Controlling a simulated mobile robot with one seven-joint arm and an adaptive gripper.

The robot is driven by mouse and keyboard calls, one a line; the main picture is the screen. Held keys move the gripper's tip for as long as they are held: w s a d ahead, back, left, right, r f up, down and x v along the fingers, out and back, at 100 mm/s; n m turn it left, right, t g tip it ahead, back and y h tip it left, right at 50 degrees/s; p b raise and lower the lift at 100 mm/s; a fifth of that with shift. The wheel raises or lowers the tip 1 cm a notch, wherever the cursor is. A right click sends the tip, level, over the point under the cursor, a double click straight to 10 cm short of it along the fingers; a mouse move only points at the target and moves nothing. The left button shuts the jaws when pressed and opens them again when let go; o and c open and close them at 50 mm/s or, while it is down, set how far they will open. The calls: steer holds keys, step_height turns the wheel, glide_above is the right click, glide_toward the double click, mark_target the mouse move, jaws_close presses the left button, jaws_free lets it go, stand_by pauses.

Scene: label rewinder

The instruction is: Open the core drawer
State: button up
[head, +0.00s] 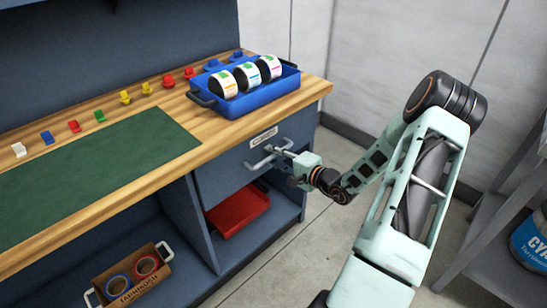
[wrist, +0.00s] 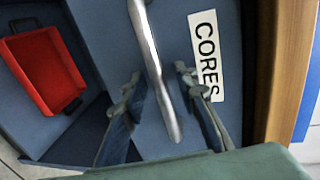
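The core drawer (head: 226,172) is a blue-grey drawer under the right part of the bench top, and its front looks flush with the bench. Its white label (wrist: 206,55) reads CORES in the wrist view. A silver bar handle (wrist: 147,40) is fixed to the drawer front; it also shows in the head view (head: 262,163). My gripper (wrist: 157,84) is at the handle, with its two fingers apart and the bar running between them. A gap shows on both sides of the bar. In the head view my gripper (head: 283,156) partly hides the handle's right end.
A blue tray (head: 256,107) with several label rolls stands on the bench above. A red tray (head: 238,212) sits on the open shelf below the drawer. A grey rack (head: 500,225) stands at the right. Floor is clear before the bench.

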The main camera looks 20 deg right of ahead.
jaws_close()
stand_by(0.5)
steer(key=f+b+v, duration=0.2)
steer(key=f+v, duration=0.1)
steer(key=v, duration=1.3)
steer(key=s+f+b+v, duration=0.1)
steer(key=f+b+v, duration=0.2)
steer(key=v, duration=1.4)
steer(key=shift+s+d+f, duration=0.25)
steer(key=shift+s+f, duration=0.25)
steer(key=shift+s, duration=0.05)
jaws_free()
